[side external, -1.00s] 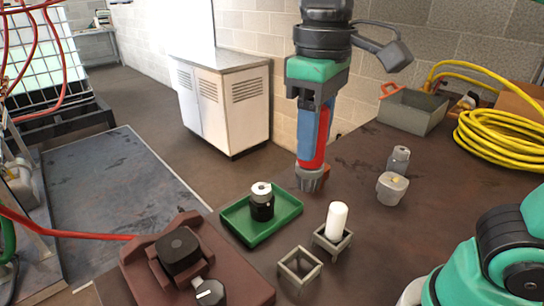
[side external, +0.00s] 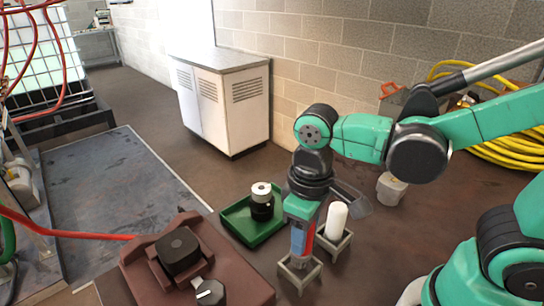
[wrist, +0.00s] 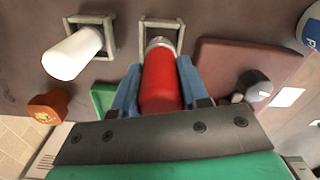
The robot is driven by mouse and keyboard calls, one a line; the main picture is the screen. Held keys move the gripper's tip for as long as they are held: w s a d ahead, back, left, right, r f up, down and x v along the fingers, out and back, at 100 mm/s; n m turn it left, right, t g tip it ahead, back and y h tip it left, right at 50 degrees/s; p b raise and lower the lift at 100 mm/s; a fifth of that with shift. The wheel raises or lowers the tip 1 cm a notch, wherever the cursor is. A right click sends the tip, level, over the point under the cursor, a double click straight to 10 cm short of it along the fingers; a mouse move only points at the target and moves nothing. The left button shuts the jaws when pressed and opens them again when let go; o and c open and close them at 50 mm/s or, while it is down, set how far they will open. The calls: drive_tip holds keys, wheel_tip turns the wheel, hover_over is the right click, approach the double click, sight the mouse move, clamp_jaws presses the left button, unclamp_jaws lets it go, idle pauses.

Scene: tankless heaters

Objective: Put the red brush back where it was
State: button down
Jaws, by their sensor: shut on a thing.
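My gripper (side external: 302,235) is shut on the red brush (wrist: 160,80), with a blue finger on each side of it. The brush hangs upright, and its grey lower end is at the empty-centred square holder (side external: 312,280) at the front of the table. In the wrist view the brush end lies within the outline of the square holder (wrist: 181,38). I cannot tell how deep the end sits in it. In the side view my fingers cover most of the brush.
A white cylinder (side external: 337,219) stands in a second square holder close to my gripper's right. A green tray (side external: 238,224) with a dark, light-topped jar (side external: 262,204) is just behind left. A brown fixture (side external: 240,285) is at the front left. A grey-white container (side external: 391,188) stands behind right.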

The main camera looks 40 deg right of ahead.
drive_tip(key=shift+f, duration=1.9)
drive_tip(key=shift+c, duration=2.2)
unclamp_jaws()
drive_tip(key=shift+f, duration=0.15)
wheel_tip(320, 180, up, 12)
drive_tip(key=shift+r, duration=0.1)
drive_tip(key=w+d+f+m+t, duration=0.3)
drive_tip(key=w+d+t, duration=0.1)
drive_tip(key=d+t, duration=0.3)
drive_tip(key=shift+w+d+f, duration=0.2)
drive_tip(key=shift+f, duration=0.05)
